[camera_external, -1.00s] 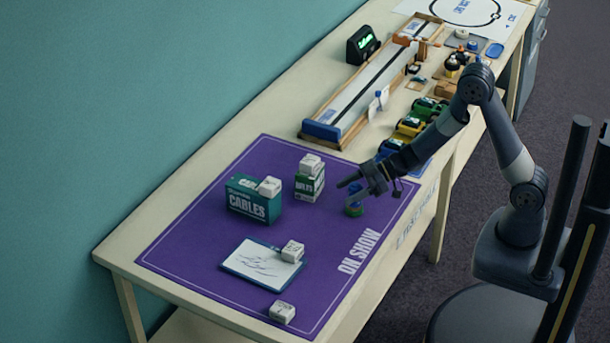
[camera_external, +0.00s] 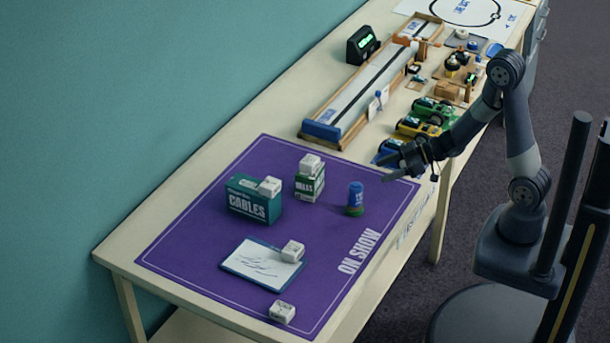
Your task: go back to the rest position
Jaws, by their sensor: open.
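My gripper (camera_external: 384,172) is open and empty above the right edge of the purple mat (camera_external: 210,275). A small blue and green cylinder (camera_external: 355,199) stands upright on the mat, left of and below my gripper in the picture, apart from it. My arm reaches in from its base at the right, with its elbow raised beyond the table's front edge.
On the mat are a green cables box (camera_external: 250,206), a smaller box (camera_external: 308,187), a clipboard (camera_external: 255,266) and several white blocks. Toy cars (camera_external: 418,128), a wooden track (camera_external: 350,105) and a black display (camera_external: 362,45) stand farther back. The mat's front right is clear.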

